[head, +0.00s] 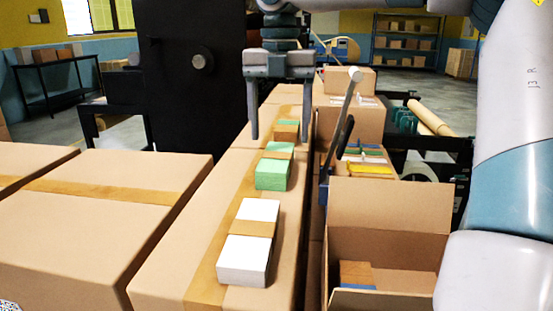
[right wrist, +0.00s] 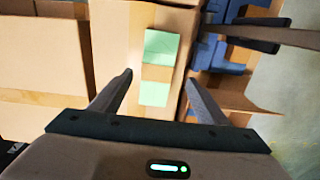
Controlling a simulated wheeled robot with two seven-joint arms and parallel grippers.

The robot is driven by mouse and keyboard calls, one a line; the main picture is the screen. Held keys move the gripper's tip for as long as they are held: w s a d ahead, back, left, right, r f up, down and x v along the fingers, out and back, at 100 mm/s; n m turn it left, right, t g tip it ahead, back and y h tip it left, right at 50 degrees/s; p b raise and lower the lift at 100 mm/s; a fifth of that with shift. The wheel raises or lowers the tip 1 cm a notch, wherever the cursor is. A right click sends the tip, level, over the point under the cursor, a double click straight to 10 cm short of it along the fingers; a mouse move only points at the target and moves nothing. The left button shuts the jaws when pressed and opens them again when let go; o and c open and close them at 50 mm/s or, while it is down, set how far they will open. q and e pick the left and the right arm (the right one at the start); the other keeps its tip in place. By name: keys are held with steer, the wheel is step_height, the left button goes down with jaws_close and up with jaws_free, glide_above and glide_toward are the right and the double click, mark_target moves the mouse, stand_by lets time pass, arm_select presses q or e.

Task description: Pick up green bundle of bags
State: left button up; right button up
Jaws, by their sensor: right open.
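A green bundle of bags (head: 273,172) with a brown paper band lies on the long row of cardboard boxes, in the middle of the head view. A second green bundle (head: 286,127) lies farther back, seen between the fingers of my right gripper (head: 280,138). The right gripper is open and empty, pointing down over the boxes. In the right wrist view, a banded green bundle (right wrist: 162,47) lies ahead of and between the open fingers (right wrist: 159,78), apart from both. I cannot tell which of the two it is. My left gripper is not in view.
A white bundle (head: 243,260) lies nearer on the same box top (head: 170,265). An open cardboard box (head: 390,205) at right holds a brown-and-blue bundle (head: 356,275). Coloured bundles (head: 368,168) and a slanted grey bar (head: 346,110) stand behind it. A dark machine (head: 195,75) rises at left.

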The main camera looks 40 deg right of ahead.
mark_target(277, 155)
steer(key=shift+f, duration=0.75)
steer(key=shift+a+f+p, duration=0.2)
steer(key=shift+f+p, duration=0.35)
steer(key=shift+p, duration=0.25)
step_height(277, 155, down, 3)
steer(key=shift+w+a+p, duration=0.1)
steer(key=shift+a+p, duration=0.05)
steer(key=shift+p, duration=0.65)
steer(key=shift+f, duration=0.6)
steer(key=shift+r, duration=0.1)
steer(key=c, duration=1.2)
